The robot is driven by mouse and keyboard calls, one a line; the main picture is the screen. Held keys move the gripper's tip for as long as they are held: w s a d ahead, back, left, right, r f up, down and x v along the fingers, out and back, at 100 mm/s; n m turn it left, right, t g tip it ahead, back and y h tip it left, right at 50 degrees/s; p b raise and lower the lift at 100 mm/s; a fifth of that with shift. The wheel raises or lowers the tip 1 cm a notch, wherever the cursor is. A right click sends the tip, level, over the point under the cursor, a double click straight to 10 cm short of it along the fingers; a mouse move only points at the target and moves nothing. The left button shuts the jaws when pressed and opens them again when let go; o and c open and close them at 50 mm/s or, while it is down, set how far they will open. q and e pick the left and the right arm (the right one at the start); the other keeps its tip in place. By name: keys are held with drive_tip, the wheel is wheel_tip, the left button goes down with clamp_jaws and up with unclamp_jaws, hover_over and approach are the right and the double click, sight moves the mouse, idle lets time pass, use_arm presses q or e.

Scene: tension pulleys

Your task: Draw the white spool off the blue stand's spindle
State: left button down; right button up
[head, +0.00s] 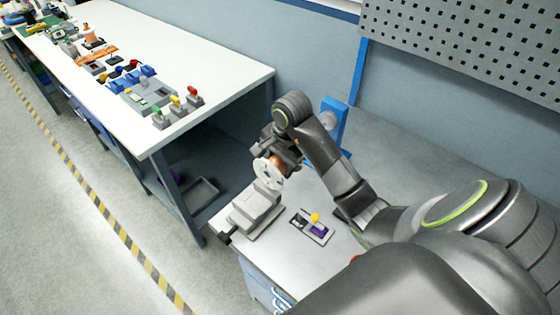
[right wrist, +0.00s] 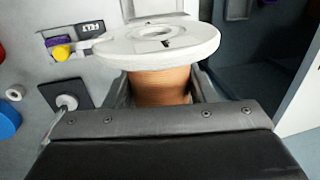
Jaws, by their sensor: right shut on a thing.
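The white spool (head: 268,173) has a broad white flange and a copper-coloured winding. My right gripper (head: 284,156) is shut on it, and in the right wrist view the fingers (right wrist: 162,95) hold the winding from both sides, with the white flange (right wrist: 160,45) beyond them. The blue stand (head: 338,112) is upright at the back of the bench, with a pale round part on its face. The spool is apart from this stand, in front and to its left. My arm hides the stand's lower part. My left gripper is not in view.
A light grey fixture (head: 252,214) stands at the bench's left edge, close below the spool. A small panel with a yellow knob (head: 315,217) and purple block lies right of it. A dark plate with a peg (right wrist: 66,101) shows in the wrist view. A long white table (head: 220,75) stands left.

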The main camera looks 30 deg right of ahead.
sight(270, 171)
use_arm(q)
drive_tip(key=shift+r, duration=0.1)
use_arm(e)
drive_tip(key=shift+a+r, duration=0.1)
drive_tip(key=shift+a, duration=0.05)
drive_tip(key=shift+s+a+p, duration=0.2)
drive_tip(key=shift+a+p, duration=0.35)
drive_tip(key=shift+a, duration=0.05)
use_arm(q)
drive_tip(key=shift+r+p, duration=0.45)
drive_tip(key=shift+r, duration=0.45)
use_arm(e)
drive_tip(key=shift+s+a, duration=0.3)
drive_tip(key=shift+a, duration=0.65)
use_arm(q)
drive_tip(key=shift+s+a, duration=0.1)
use_arm(e)
drive_tip(key=shift+d, duration=0.1)
